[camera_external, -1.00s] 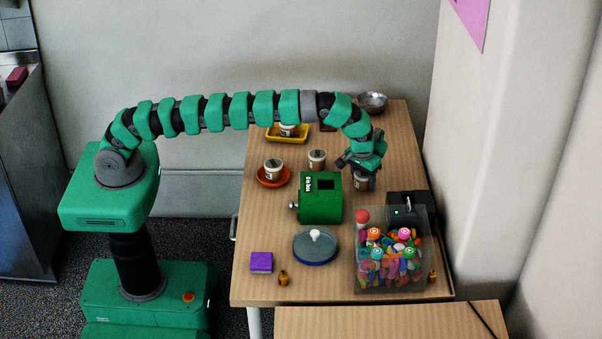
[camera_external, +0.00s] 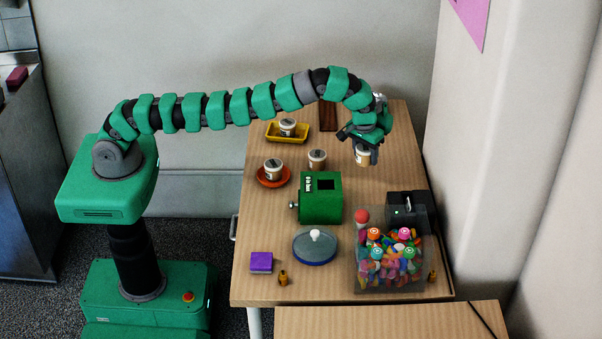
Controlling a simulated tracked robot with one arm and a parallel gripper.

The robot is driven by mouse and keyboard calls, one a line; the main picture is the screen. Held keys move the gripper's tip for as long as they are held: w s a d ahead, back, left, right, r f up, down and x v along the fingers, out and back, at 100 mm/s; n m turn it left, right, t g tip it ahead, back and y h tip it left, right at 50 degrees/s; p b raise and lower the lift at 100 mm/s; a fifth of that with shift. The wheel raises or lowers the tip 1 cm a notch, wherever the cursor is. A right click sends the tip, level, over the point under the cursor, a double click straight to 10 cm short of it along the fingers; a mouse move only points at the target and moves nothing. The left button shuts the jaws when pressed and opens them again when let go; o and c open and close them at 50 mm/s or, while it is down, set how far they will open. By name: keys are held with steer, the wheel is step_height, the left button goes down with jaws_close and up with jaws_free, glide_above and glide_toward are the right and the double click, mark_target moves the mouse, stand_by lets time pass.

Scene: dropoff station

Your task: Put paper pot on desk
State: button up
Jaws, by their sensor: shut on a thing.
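My gripper (camera_external: 364,146) points down over the right side of the wooden desk (camera_external: 400,282). It is shut on a small paper pot (camera_external: 362,158) with a brown side and white markings. That pot looks upright and appears raised above the desk; its upper part is partly hidden by the fingers. A similar pot (camera_external: 317,160) stands on the desk to its left. Another pot (camera_external: 273,169) stands on an orange saucer (camera_external: 261,182), and one more pot (camera_external: 287,128) stands in a yellow tray (camera_external: 301,139).
A black device (camera_external: 408,212) and a clear bin (camera_external: 362,283) of colourful pieces stand at front right. A lidded round dish (camera_external: 315,248) and purple block (camera_external: 261,261) are at front. Bare desk lies around the gripper.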

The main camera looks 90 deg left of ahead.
steer(key=shift+d+r, duration=0.1)
steer(key=shift+r, duration=0.05)
steer(key=shift+d+r+m, duration=0.2)
steer(key=shift+d+m, duration=0.2)
steer(key=shift+d, duration=0.65)
steer(key=shift+d, duration=0.1)
steer(key=shift+s+d+r+m+b, duration=0.15)
steer(key=shift+d+m, duration=0.1)
steer(key=shift+d, duration=0.25)
steer(key=shift+d+r+m+b, duration=0.15)
steer(key=shift+d+m, duration=0.1)
steer(key=shift+d, duration=0.25)
steer(key=shift+s+d+f, duration=0.1)
steer(key=shift+d, duration=0.2)
steer(key=shift+d+r+m, duration=0.25)
steer(key=shift+d+m, duration=0.15)
steer(key=shift+d, duration=0.35)
steer(key=shift+d, duration=0.3)
